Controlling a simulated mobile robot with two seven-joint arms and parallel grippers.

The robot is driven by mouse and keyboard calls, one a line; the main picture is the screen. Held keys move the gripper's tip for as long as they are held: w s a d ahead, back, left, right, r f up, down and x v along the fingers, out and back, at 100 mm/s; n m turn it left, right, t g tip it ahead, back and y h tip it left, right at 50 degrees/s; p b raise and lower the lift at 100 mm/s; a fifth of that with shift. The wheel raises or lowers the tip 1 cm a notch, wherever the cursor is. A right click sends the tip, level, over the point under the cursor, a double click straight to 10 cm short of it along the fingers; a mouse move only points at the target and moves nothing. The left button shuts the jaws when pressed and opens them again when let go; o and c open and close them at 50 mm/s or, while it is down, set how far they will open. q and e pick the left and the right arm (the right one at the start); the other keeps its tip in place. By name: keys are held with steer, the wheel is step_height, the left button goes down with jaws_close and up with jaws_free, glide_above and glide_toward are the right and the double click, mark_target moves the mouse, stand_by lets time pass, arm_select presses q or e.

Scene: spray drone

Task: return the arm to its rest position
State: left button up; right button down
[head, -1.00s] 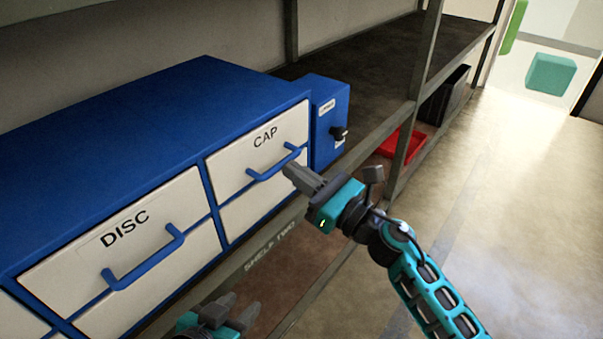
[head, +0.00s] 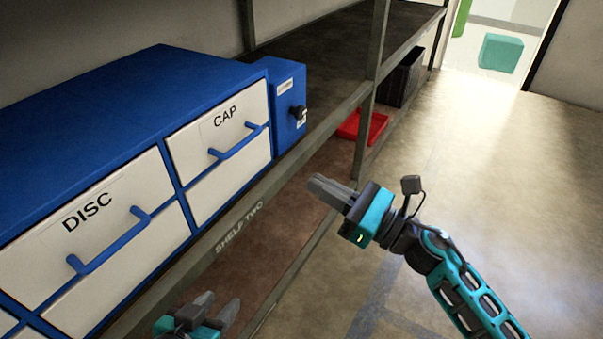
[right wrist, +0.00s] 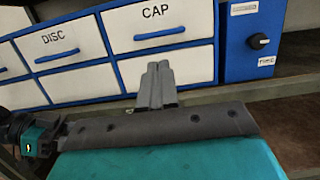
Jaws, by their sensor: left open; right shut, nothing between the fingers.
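My right gripper (head: 330,190) is shut and empty in the head view. It hangs in free air in front of the shelf, to the right of and apart from the CAP drawer (head: 205,165). In the right wrist view its closed fingers (right wrist: 158,86) point toward the cabinet. My left gripper (head: 215,312) is open and empty at the bottom of the head view, low in front of the shelf, with most of its arm out of view. The CAP drawer and the DISC drawer (head: 75,270) both look closed.
A blue box (head: 288,95) with a black knob stands beside the blue cabinet (head: 100,105) on the metal shelf. A red tray (head: 350,128) and a black crate (head: 403,78) sit on the lower shelf. The floor (head: 500,170) at the right is clear.

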steer(key=s+d+f+m+t+h, duration=0.1)
steer(key=d+f+m+t+h, duration=0.25)
steer(key=m, duration=0.95)
steer(key=s+d+f+m+t+h, duration=0.1)
steer(key=s+d+m+t+h, duration=0.2)
steer(key=m+h, duration=0.75)
steer(key=s+d+f+m+g, duration=0.2)
steer(key=s+f+m+g, duration=0.7)
steer(key=m, duration=1.1)
arm_select(q)
steer(key=s+a+r+y+p, duration=0.1)
steer(key=a+r+p, duration=0.3)
steer(key=r+p, duration=0.9)
steer(key=s+p, duration=0.1)
steer(key=p, duration=0.7)
steer(key=shift+s+a+r+y, duration=0.15)
steer(key=shift+a+r+y, duration=0.05)
steer(key=shift+r+y, duration=0.1)
arm_select(e)
steer(key=s+d+r+m+t, duration=0.1)
steer(key=s+d+r+t, duration=0.1)
steer(key=r, duration=1)
steer(key=shift+s+d+h, duration=0.3)
steer(key=shift+d+h, duration=0.1)
steer(key=shift+d, duration=0.5)
arm_select(q)
steer(key=shift+f, duration=0.1)
